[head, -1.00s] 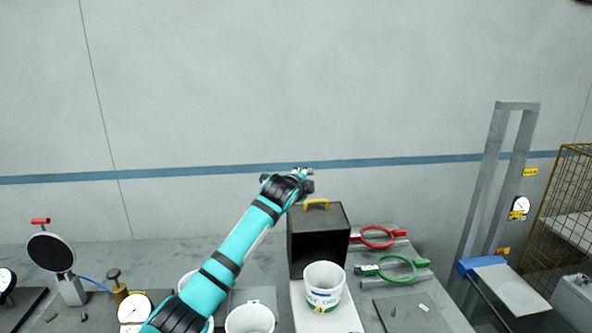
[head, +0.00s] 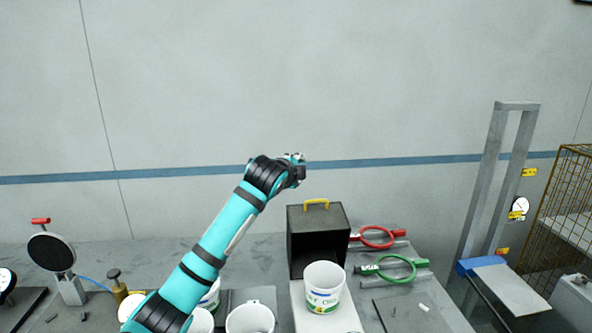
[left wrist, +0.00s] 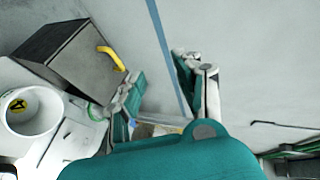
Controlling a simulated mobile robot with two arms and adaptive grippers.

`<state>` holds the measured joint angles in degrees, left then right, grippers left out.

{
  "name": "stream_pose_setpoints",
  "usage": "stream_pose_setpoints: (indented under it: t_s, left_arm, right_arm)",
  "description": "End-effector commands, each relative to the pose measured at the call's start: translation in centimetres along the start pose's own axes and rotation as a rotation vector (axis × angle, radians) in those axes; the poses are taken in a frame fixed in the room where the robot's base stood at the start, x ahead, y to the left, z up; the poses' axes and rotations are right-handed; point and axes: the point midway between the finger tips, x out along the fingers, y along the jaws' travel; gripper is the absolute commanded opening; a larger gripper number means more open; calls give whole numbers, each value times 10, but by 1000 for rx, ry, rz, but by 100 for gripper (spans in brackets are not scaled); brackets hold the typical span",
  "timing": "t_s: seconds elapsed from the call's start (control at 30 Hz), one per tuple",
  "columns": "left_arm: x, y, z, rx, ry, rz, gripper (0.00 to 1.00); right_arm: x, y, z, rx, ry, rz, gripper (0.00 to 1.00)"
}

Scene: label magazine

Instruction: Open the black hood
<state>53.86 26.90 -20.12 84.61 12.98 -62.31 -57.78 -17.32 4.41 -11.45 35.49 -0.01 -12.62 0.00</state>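The black hood (head: 318,242) is a dark box standing on the bench, with a yellow handle (head: 316,203) on its top. Its front side, facing me, shows a dark inside. In the left wrist view the hood (left wrist: 62,48) is at the upper left with its yellow handle (left wrist: 111,57). My left gripper (head: 299,158) is above and a little left of the handle, apart from it. In the left wrist view its two fingers (left wrist: 160,88) are spread with nothing between them. My right gripper is not in view.
A white bucket (head: 324,284) stands just in front of the hood. A red ring tool (head: 377,237) and a green ring tool (head: 397,268) lie to its right. More white cups (head: 250,318) and a round black gauge stand (head: 51,252) are to the left. A wall is behind.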

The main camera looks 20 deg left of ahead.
Motion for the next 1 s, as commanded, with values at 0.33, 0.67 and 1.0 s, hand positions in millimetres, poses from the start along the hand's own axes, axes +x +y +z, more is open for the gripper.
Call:
stream_pose_setpoints:
  t_s: [0.33,0.67,1.0]
  left_arm:
    - [-5,-3,0,0,0,1,34]
    - [-6,-3,0,0,0,1,34]
    - [-55,-4,1,3,0,-2,34]
  right_arm:
    - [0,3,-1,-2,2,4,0]
    - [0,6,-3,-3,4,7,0]
    - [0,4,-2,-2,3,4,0]
